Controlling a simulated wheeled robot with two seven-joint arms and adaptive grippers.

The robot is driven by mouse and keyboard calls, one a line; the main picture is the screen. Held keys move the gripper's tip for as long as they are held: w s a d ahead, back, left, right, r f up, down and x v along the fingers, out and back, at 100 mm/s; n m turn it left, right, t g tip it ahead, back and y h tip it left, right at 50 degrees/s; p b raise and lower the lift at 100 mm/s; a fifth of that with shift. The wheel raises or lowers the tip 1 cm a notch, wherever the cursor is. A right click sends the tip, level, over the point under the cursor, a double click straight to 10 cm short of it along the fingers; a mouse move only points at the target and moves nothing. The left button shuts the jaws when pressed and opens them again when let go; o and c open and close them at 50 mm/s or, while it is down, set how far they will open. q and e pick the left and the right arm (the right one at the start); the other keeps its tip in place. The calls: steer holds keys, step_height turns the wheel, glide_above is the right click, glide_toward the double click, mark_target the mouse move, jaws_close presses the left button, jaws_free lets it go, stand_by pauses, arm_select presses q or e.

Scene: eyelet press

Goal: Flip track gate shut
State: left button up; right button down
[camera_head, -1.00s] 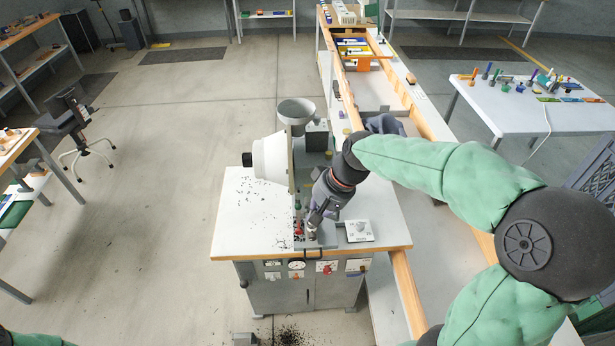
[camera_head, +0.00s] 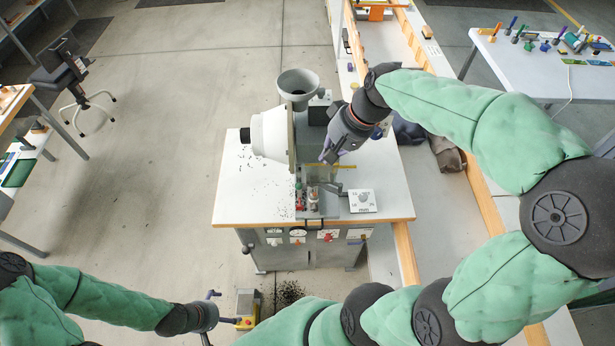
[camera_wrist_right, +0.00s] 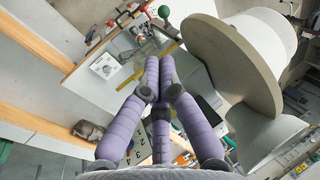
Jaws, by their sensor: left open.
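The eyelet press (camera_head: 270,132) stands on a white-topped bench, with a grey funnel on top. A thin yellow strip (camera_head: 335,165) and a small grey arm (camera_head: 331,187) sit at its working area. I cannot tell which part is the track gate or whether it is shut. My right gripper (camera_head: 328,157) is over the working area, above the small red and green parts. In the right wrist view its purple fingers (camera_wrist_right: 160,62) lie close together, with nothing visible between them. My left gripper (camera_head: 221,309) is open and empty, low in front of the bench.
A white dial plate (camera_head: 362,201) lies right of the working area. The bench top (camera_head: 238,208) is mostly clear at the left, with scattered black bits. A yellow and grey item (camera_head: 246,307) is near my left gripper. A wooden-edged track table runs behind on the right.

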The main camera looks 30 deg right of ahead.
mark_target(299, 183)
arm_select(q)
steer(key=shift+r+p, duration=0.95)
steer(key=shift+r, duration=0.1)
arm_select(e)
steer(key=x, duration=1.2)
steer(key=shift+a+f, duration=0.15)
steer(key=shift+f, duration=0.05)
arm_select(q)
steer(key=shift+s+a+f, duration=0.1)
